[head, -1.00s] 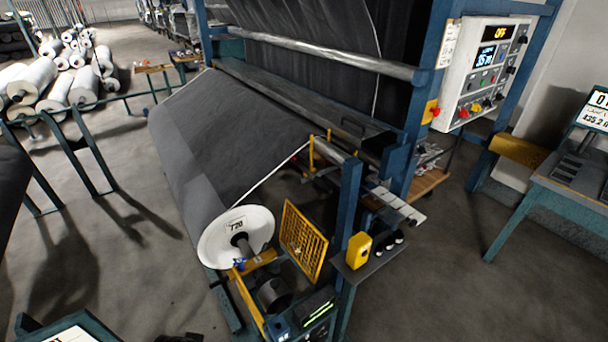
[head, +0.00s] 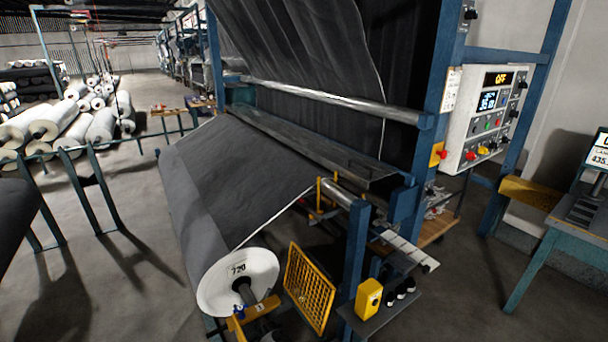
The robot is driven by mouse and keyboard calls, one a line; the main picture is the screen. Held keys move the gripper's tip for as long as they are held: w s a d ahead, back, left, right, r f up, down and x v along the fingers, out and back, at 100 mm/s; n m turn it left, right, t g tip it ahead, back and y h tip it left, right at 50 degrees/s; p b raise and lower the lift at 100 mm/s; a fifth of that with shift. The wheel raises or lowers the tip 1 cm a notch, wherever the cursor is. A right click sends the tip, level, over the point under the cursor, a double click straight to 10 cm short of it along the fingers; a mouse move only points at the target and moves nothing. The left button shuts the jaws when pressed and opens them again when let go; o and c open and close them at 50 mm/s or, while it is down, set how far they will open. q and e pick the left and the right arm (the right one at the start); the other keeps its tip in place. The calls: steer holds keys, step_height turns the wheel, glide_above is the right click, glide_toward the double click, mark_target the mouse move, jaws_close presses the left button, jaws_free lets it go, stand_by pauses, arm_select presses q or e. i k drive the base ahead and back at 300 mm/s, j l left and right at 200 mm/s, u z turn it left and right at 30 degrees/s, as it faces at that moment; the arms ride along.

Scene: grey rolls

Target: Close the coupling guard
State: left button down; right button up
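The coupling guard, a yellow mesh panel (head: 308,288), stands swung out near the front of the machine. It is to the right of the white roll end disc (head: 238,282) marked 720. The shaft end and a yellow bracket (head: 254,310) show uncovered beside it. The lower part of the coupling area is cut off by the bottom edge of the head view. Neither of my grippers is in view.
A blue post (head: 356,255) and a grey shelf (head: 384,306) with a yellow box (head: 368,299) stand right of the guard. A control panel (head: 486,117) hangs at upper right. A teal desk (head: 565,232) is at far right. Floor between is clear.

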mark_target(326, 281)
steer(key=l+u, duration=0.1)
steer(key=u, duration=0.7)
steer(key=l+u, duration=0.45)
steer(key=l, duration=0.15)
steer(key=l+u, duration=0.4)
steer(key=l, duration=0.2)
steer(key=l+u, duration=0.45)
steer(key=l, duration=0.15)
steer(key=k, duration=0.05)
